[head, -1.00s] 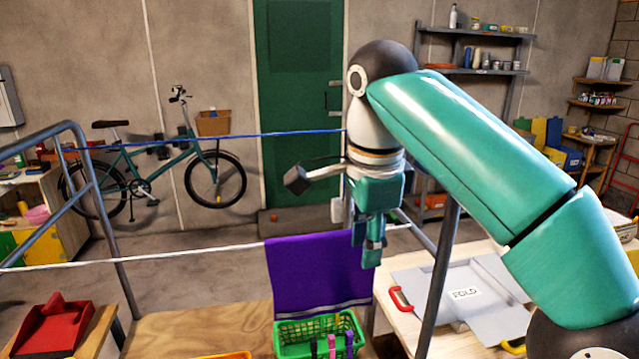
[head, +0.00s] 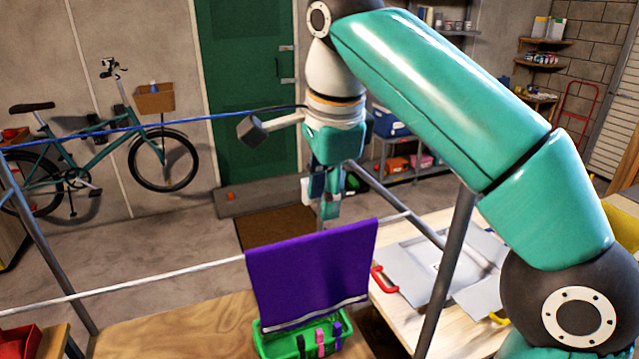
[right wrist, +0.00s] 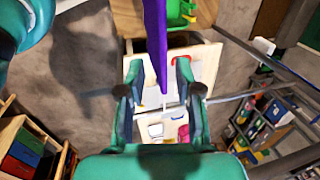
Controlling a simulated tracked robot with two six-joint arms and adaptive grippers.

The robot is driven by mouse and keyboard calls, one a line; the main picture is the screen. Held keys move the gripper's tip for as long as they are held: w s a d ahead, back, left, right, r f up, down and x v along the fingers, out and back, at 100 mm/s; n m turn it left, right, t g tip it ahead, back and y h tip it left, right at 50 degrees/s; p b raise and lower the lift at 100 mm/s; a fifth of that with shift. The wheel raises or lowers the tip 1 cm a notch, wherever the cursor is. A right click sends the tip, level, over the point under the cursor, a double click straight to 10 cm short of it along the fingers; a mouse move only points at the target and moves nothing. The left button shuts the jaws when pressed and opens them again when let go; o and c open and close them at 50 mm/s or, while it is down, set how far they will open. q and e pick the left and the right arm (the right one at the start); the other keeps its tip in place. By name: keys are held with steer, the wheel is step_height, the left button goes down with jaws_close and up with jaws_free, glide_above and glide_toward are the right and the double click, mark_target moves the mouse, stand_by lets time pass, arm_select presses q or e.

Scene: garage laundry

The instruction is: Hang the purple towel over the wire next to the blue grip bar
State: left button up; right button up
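The purple towel (head: 312,270) hangs over the white wire (head: 140,280) in the head view, with a pale band near its lower edge. My right gripper (head: 328,208) points down just above the towel's top edge, on its far side. In the right wrist view its two fingers (right wrist: 160,72) are spread apart. The towel (right wrist: 155,40) shows there as a narrow purple strip at the fingertips, and I see no grip on it. A blue wire (head: 150,124) runs farther back. I cannot make out a blue grip bar. My left gripper is out of view.
A green basket (head: 275,345) with several clips stands under the towel on a wooden top. A folding board with red handle (head: 383,280) lies on the table at right. A grey rack post (head: 450,260) rises in front of it. A bicycle (head: 100,150) is at the back wall.

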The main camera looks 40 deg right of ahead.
mark_target(315, 235)
steer(key=shift+w+b+x, duration=0.1)
steer(key=shift+b+x, duration=1.55)
steer(key=shift+x, duration=0.9)
steer(key=shift+w+b+x, duration=0.15)
steer(key=shift+b+x, duration=1.45)
steer(key=shift+x, duration=0.9)
steer(key=shift+a+r, duration=0.1)
jaws_close()
steer(key=shift+r, duration=0.1)
